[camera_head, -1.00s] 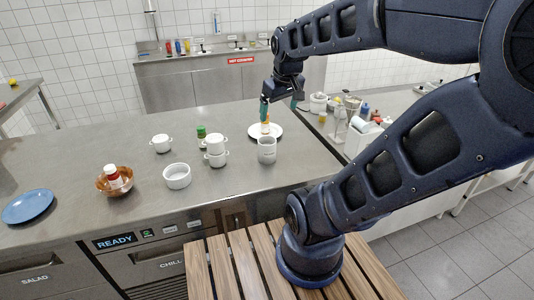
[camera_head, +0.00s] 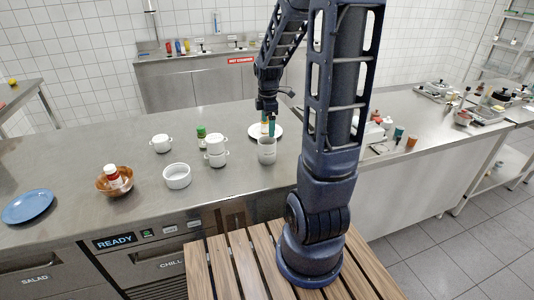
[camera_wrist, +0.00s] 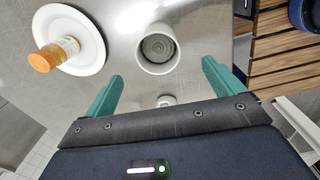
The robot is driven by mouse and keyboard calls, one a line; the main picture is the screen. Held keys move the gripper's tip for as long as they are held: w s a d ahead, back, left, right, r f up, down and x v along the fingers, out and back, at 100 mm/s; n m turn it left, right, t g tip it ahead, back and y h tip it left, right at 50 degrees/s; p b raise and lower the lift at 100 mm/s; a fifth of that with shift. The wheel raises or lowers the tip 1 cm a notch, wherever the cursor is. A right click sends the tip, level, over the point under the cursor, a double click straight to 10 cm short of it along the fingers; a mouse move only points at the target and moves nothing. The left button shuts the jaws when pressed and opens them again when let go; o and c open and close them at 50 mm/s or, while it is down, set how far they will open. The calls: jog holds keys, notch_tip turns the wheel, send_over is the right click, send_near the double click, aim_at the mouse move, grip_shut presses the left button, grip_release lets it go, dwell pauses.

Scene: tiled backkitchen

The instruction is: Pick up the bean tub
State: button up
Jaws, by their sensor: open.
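A pale grey, round, straight-sided tub with small dark lettering (camera_head: 266,152) stands upright near the counter's right end; I take it for the bean tub, though its lettering is too small to read. In the wrist view the tub (camera_wrist: 157,62) is seen from above, with its open mouth toward the camera and a grey ringed inside. My gripper (camera_head: 270,127) is above and just behind the tub in the head view. In the wrist view its two teal fingers are spread wide (camera_wrist: 163,72), empty, with the tub ahead of the gap, apart from both.
A white plate (camera_wrist: 91,33) holding an orange-capped bottle (camera_wrist: 56,54) is close beside the tub. The counter front before the tub is clear.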

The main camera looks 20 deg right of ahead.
aim_at(267, 147)
jog(key=shift+n, duration=0.3)
jog(key=shift+w+a+f, duration=0.1)
jog(key=shift+w+f, duration=0.05)
jog(key=shift+f, duration=2.75)
jog(key=shift+w+f, duration=0.15)
jog(key=shift+f, duration=2.75)
jog(key=shift+c, duration=0.4)
jog(key=c, duration=1.3)
jog(key=shift+o, duration=0.2)
jog(key=shift+r, duration=0.1)
